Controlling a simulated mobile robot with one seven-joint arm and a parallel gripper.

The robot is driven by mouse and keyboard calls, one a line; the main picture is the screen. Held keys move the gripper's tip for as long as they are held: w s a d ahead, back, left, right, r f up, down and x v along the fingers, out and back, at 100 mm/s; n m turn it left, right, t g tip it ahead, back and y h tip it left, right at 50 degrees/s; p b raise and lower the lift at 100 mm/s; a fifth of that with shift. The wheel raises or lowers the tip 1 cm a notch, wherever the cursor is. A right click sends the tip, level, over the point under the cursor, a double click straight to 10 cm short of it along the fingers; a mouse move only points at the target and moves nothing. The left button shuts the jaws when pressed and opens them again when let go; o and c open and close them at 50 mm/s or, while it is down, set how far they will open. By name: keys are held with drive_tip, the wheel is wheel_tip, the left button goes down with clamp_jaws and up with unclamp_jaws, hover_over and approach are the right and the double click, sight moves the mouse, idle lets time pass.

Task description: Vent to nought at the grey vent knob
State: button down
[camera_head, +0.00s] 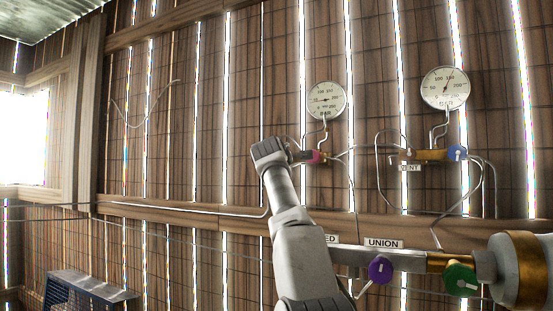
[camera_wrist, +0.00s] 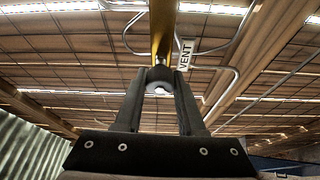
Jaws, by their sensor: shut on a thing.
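My gripper (camera_head: 302,157) reaches in from the left to the small fitting with a pink knob (camera_head: 317,157) below the left gauge (camera_head: 327,100). In the wrist view, my fingers (camera_wrist: 158,92) are shut on a grey knob (camera_wrist: 158,76) at the end of a brass bar (camera_wrist: 164,35). A VENT label (camera_wrist: 186,54) sits beside that bar. The grey knob is hidden in the head view. The left gauge's needle is too small to read surely. A VENT label (camera_head: 410,168) also shows by the right brass fitting (camera_head: 430,155).
A right gauge (camera_head: 445,88) stands above a blue knob (camera_head: 456,153). Thin bent pipes run between the fittings. Lower down are a UNION label (camera_head: 383,244), a purple knob (camera_head: 380,269) and a green knob (camera_head: 460,278). A blue-framed box (camera_head: 88,288) stands at lower left.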

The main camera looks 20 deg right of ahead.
drive_tip(key=shift+r+n, duration=0.1)
drive_tip(key=shift+n, duration=0.2)
idle(0.4)
drive_tip(key=c, duration=0.5)
unclamp_jaws()
drive_tip(key=b+v, duration=1.2)
drive_tip(key=v, duration=0.5)
drive_tip(key=shift+s, duration=0.25)
